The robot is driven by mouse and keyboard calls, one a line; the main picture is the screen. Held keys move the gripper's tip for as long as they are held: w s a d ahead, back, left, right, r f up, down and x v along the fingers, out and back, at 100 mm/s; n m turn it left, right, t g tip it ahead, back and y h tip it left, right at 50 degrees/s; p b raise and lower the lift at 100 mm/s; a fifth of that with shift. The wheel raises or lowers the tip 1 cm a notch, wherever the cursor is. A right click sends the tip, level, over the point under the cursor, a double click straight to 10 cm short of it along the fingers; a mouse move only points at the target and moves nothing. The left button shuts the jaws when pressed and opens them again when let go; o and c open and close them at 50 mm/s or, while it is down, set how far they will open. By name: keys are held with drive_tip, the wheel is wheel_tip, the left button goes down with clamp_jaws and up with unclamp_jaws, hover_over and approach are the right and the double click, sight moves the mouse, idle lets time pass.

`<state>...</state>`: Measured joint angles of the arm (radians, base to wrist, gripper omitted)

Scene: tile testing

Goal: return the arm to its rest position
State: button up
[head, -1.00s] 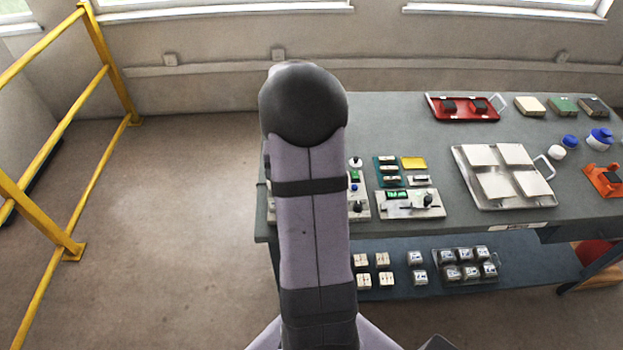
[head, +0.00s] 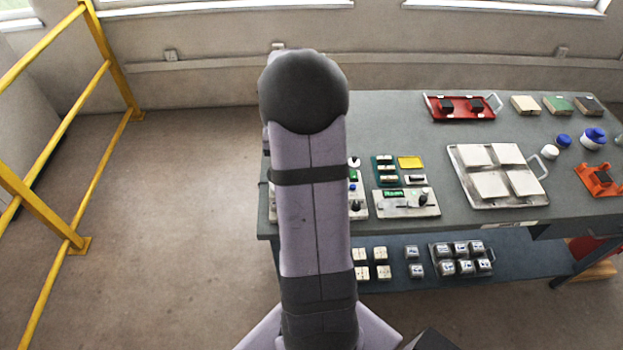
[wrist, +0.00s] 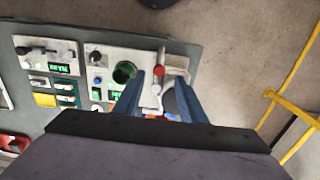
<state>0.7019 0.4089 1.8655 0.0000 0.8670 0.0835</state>
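My gripper (wrist: 158,84) shows in the wrist view as two blue fingers set apart, with no object held between them. It is open above the left end of the bench. Behind and between the fingers is a pale test device with a red knob (wrist: 158,70) and a dark green round opening (wrist: 125,72). In the head view my raised arm stands in front of the bench's left end and hides my gripper.
The grey bench (head: 390,115) carries a red tray (head: 428,108), a tray of pale tiles (head: 455,160), an orange holder (head: 598,181) and instruments (head: 405,203). Small blocks (head: 465,258) sit on the lower shelf. A yellow railing (head: 78,243) stands left, with clear floor between.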

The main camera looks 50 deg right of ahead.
drive_tip(key=shift+w, duration=0.1)
drive_tip(key=shift+f, duration=0.3)
drive_tip(key=s+a+f+g, duration=0.1)
drive_tip(key=s+a+f, duration=0.3)
drive_tip(key=s+a, duration=0.15)
drive_tip(key=s+a+r+n+t+b, duration=0.15)
drive_tip(key=a+n, duration=0.35)
drive_tip(key=a, duration=0.5)
drive_tip(key=s+a+r+n+g+b, duration=0.15)
drive_tip(key=a+n, duration=0.25)
drive_tip(key=a, duration=0.7)
wheel_tip(320, 180, down, 43)
drive_tip(key=t+b, duration=0.1)
drive_tip(key=b, duration=4.1)
drive_tip(key=shift+s+d, duration=0.2)
drive_tip(key=shift+s, duration=0.05)
